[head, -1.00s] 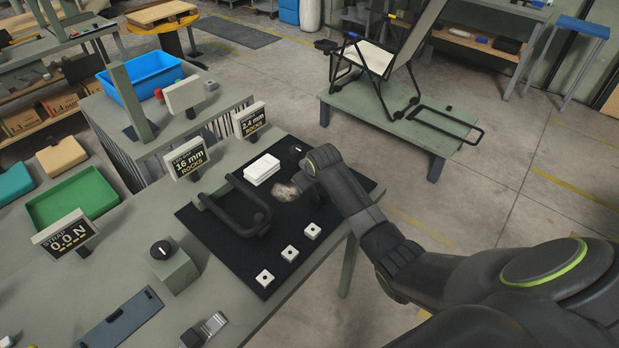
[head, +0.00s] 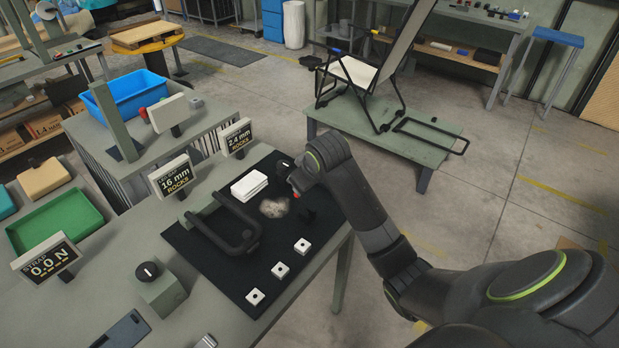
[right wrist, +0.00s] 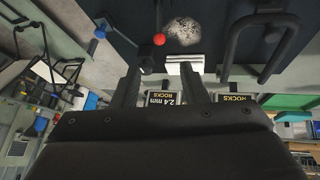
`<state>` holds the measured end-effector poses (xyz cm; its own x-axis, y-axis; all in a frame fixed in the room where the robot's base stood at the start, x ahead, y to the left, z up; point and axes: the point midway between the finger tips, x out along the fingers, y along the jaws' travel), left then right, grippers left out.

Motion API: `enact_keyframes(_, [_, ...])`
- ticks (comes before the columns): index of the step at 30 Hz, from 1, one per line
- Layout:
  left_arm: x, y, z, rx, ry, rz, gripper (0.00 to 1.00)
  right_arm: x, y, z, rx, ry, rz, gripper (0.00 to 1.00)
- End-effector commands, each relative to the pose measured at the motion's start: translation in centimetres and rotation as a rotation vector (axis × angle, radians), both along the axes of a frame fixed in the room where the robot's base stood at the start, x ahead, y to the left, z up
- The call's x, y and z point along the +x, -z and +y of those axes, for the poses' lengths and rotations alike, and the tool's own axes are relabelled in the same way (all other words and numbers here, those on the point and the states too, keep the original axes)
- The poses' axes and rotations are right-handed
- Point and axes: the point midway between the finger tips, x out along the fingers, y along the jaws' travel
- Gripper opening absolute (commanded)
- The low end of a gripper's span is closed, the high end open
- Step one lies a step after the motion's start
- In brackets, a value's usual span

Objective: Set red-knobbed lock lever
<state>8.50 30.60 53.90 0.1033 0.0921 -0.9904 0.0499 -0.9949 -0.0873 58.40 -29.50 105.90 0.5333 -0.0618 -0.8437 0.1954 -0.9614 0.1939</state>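A small red knob (right wrist: 159,39) on a thin stem shows in the right wrist view, beyond and between my fingertips, apart from them. In the head view a small red spot (head: 296,195) shows just below the end of my right arm; the lever body is hard to make out. My right gripper (right wrist: 160,78) has its two fingers spread with nothing between them. In the head view it (head: 298,185) hangs over the right part of the black mat (head: 205,255). The folding lounger (head: 360,72) stands on a low green table at the back. My left gripper is not in view.
On the mat are a black looped frame (head: 243,240), a white stack (head: 249,186), a pale speckled patch (head: 273,207) and several white square pieces. A dial box (head: 160,288) and sign stands are to the left. Open floor lies right of the bench.

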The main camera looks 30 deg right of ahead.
Motion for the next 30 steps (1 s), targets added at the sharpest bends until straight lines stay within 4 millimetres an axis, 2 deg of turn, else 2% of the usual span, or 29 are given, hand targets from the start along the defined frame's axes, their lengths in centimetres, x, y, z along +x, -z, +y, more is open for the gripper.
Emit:
enact_keyframes(6, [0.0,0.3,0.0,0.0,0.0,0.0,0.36,-1.4,-2.3,0.2,-0.001,-0.001,-0.001,0.4])
enact_keyframes(11, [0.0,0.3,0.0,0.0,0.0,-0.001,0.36,-1.8,-2.9,0.2,0.0,0.0,0.001,0.4])
enact_keyframes(26, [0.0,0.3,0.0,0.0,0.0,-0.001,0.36,-1.9,-2.9,0.2,0.0,0.001,0.001,0.4])
enact_keyframes(30, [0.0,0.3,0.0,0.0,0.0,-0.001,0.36,-3.2,-1.3,0.2,0.004,0.009,0.015,0.4])
